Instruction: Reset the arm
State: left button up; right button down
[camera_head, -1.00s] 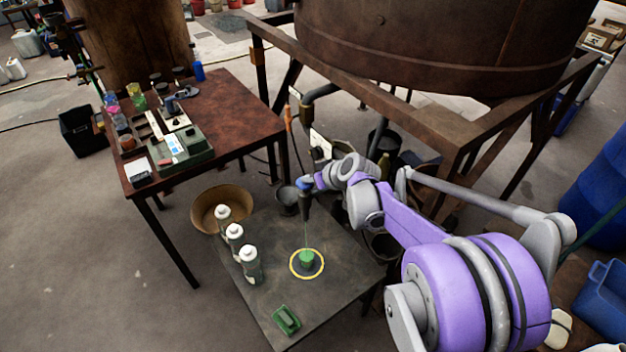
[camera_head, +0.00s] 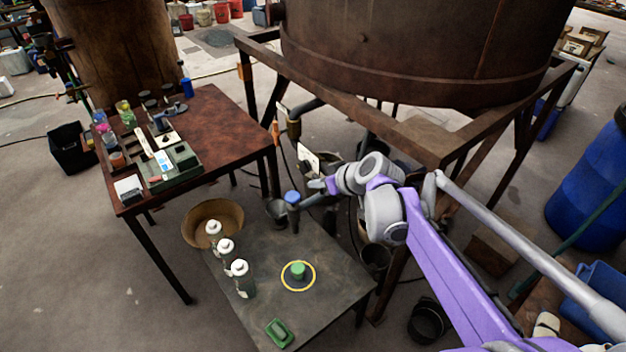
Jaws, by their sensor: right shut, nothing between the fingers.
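My right arm comes in from the right, its purple and grey links stretching toward the vat stand. My right gripper (camera_head: 318,185) is small in view, shut and empty, just right of a blue-topped tap (camera_head: 291,198) on a dark pipe. I cannot tell whether it touches the tap. Below the tap stands a low table (camera_head: 325,265). On it, a small green object (camera_head: 297,269) sits inside a yellow ring (camera_head: 298,289). My left gripper is not in view.
Several white-capped bottles (camera_head: 240,278), a brown bowl (camera_head: 212,222) and a green block (camera_head: 279,332) are nearby. The large rusty vat (camera_head: 420,60) rests on a metal stand (camera_head: 470,140) behind. A brown table (camera_head: 215,115) holds jars and a tray.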

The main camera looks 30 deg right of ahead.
jog(key=shift+a, duration=0.1)
jog(key=s+a+f+g, duration=0.1)
jog(key=s+a+f, duration=0.2)
jog(key=s+a, duration=0.2)
jog(key=s+a+f+g+h, duration=0.1)
jog(key=s+a+f, duration=0.2)
jog(key=s+a, duration=0.2)
jog(key=s+a+f+g, duration=0.2)
jog(key=s+a, duration=0.3)
jog(key=s, duration=0.5)
jog(key=shift+s+a+f+h, duration=0.2)
jog(key=shift+a+f+h, duration=0.15)
jog(key=shift+f, duration=0.55)
